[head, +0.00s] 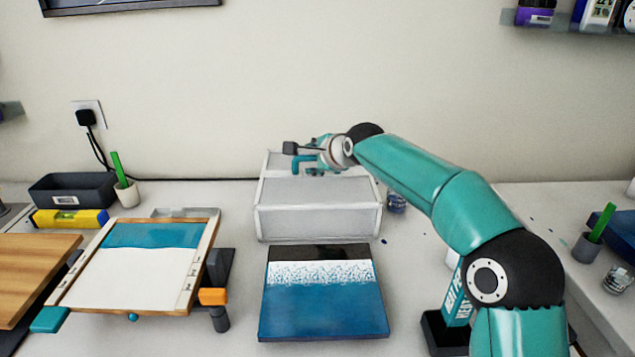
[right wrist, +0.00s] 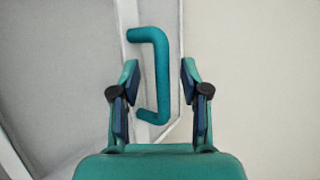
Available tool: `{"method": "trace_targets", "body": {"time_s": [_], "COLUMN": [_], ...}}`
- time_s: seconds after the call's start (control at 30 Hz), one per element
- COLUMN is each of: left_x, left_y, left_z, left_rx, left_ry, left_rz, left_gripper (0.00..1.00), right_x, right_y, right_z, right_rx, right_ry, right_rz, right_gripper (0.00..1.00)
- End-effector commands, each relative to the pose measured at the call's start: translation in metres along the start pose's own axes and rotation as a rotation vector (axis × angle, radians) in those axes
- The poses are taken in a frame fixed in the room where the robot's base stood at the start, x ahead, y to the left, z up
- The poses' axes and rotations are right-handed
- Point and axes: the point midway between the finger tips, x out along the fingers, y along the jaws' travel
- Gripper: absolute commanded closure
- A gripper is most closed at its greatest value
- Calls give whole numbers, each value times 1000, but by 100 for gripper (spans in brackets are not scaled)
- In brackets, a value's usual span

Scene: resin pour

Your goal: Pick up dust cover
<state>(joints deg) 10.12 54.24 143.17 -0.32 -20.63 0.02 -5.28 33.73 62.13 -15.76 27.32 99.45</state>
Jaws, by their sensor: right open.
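The dust cover (head: 318,221) is a pale box with light edges and greyish panels. It stands at the back middle of the table in the head view. A teal handle (head: 298,165) is on its top. In the right wrist view the handle (right wrist: 161,75) lies between the two fingers of my right gripper (right wrist: 158,95). The fingers are open, with a gap on each side of the handle. In the head view my right gripper (head: 308,158) is over the top of the cover, partly hidden by its own wrist. My left gripper is not in view.
A blue and white resin panel (head: 323,304) lies in front of the cover. A framed board (head: 140,275) on a stand is at the left. A dark tray (head: 72,189), a spirit level (head: 70,219) and a cup (head: 127,195) stand behind it. A small jar (head: 397,203) is right of the cover.

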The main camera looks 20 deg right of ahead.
Motion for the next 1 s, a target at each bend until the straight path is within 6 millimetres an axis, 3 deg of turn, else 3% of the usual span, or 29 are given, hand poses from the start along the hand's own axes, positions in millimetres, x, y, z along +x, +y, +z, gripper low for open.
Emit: {"method": "trace_targets", "body": {"time_s": [0.33,0.6,1.0], "left_x": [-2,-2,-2], "left_y": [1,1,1], "left_z": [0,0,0], "left_rx": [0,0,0], "left_ry": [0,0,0], "left_rz": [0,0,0], "left_gripper": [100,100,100], "right_x": [9,9,9], "right_y": [0,0,-1], "right_z": [1,1,2], "right_rx": [-1,-2,-2], "right_ry": [-1,-2,-2], "right_rz": [-1,-1,-2], "right_gripper": [56,100,100]}}
